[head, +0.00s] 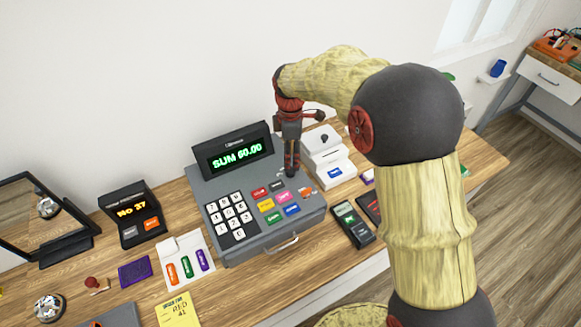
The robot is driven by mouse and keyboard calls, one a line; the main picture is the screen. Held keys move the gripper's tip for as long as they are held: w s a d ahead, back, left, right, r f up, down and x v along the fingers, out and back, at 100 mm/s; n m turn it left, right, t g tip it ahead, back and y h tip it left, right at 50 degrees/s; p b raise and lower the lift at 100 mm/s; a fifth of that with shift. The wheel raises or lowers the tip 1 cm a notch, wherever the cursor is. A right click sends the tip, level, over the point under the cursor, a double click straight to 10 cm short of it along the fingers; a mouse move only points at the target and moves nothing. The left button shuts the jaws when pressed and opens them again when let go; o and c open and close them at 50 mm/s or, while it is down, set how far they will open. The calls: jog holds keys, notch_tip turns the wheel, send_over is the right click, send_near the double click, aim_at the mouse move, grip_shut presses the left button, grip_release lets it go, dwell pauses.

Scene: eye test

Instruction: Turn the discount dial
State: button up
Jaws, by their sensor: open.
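The grey cash register (262,243) stands on the wooden counter, its display reading "SUM 60.00". It has white number keys (231,215) and several coloured keys (276,204) on its sloping top. My gripper (291,171) points down over the right rear part of that top, right of the display; the gap between its fingers is hard to make out. A small orange-red part (307,192) shows just right of the fingertips. I cannot tell whether it belongs to the discount dial. No dial is clearly visible; my gripper hides part of the register top. Contact cannot be told.
A white box (323,158) with a dark round part stands right of my gripper. A card terminal (353,222) lies right of the register. My arm covers the counter's right side.

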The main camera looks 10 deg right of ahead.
notch_tip(320, 180, down, 6)
jog(key=shift+f+b, duration=0.1)
jog(key=shift+b, duration=0.25)
jog(key=shift+c, duration=1.1)
grip_shut()
